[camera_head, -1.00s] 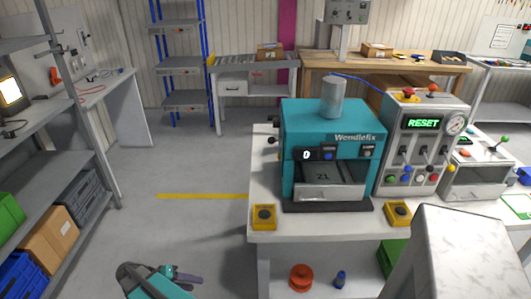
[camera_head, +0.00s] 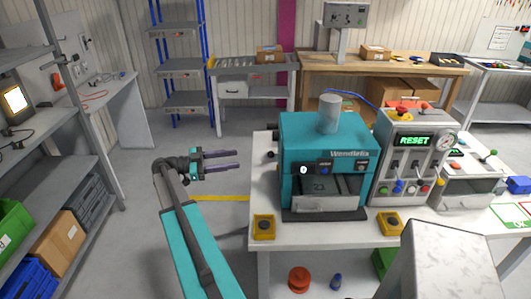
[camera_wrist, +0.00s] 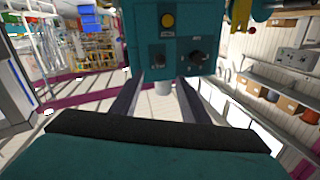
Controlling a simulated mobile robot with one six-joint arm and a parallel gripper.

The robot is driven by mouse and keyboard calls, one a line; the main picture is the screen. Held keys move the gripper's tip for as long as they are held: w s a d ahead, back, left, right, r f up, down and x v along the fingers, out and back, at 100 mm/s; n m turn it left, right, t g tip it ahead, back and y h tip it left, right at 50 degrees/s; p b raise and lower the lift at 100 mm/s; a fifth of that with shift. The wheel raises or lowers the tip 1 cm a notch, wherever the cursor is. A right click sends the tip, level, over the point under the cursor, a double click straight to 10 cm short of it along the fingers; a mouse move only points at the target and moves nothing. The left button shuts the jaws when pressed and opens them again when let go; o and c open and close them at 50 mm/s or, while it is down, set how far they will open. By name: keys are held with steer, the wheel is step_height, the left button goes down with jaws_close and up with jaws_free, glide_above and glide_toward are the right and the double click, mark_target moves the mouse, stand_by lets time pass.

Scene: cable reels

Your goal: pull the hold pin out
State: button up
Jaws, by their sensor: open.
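My gripper (camera_head: 238,160) is in the head view, left of the teal Wendlefix machine (camera_head: 325,137). Its two dark fingers point right at the machine's left side, open and empty, with a gap before it. In the wrist view the open fingers (camera_wrist: 158,84) frame the machine's teal side panel (camera_wrist: 145,35). I cannot tell which of these is the hold pin.
The machine stands on a white bench (camera_head: 285,235) with yellow button boxes at its front, left (camera_head: 264,227) and right (camera_head: 389,224). A grey control box (camera_head: 413,155) reading RESET is to its right. Shelving (camera_head: 65,150) stands at the left. Floor beside my arm is clear.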

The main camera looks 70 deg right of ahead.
mark_target(273, 154)
steer(key=shift+s, duration=0.1)
stand_by(0.3)
steer(key=p+x, duration=0.6)
steer(key=x, duration=0.7)
steer(key=shift+s+d, duration=0.25)
jaws_close()
